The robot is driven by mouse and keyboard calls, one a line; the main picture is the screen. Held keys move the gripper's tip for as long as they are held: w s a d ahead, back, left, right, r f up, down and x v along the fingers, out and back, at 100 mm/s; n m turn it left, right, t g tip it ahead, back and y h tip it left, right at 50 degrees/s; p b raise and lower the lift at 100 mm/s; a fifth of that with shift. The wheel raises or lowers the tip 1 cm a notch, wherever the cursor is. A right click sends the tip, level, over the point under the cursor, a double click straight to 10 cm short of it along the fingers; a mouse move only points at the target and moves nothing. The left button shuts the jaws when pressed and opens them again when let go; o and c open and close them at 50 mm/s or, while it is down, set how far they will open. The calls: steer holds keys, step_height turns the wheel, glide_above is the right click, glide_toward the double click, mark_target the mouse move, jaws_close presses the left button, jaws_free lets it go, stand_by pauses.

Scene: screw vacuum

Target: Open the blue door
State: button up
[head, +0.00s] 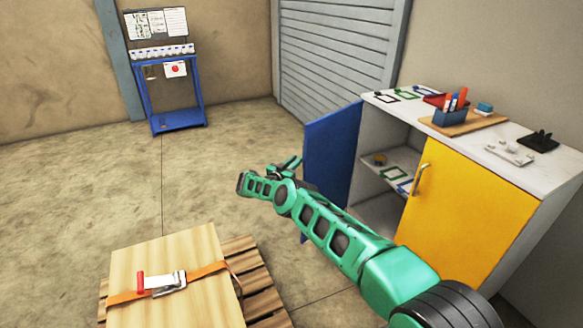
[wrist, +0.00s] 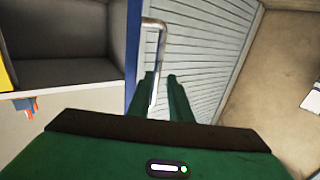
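The blue door (head: 332,150) of the white-topped cabinet stands swung open, showing the shelves inside. In the wrist view the door (wrist: 132,62) is seen nearly edge-on, with a metal bar handle (wrist: 161,50) on it. My gripper (head: 290,163) is beside the door's outer end in the head view. In the wrist view my gripper's two green fingers (wrist: 164,95) are slightly apart, with a gap between them. The handle's lower end overlaps the left finger; I cannot tell whether they touch.
The yellow door (head: 460,215) with its metal handle is closed. A pen holder (head: 450,117) and small items stand on the cabinet top (head: 400,110). A pallet with a strapped wooden box (head: 185,250) sits at the front left. A blue cart (head: 178,118) stands farther back; floor between is clear.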

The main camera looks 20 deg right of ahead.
steer(key=v, duration=0.3)
steer(key=shift+a, duration=0.1)
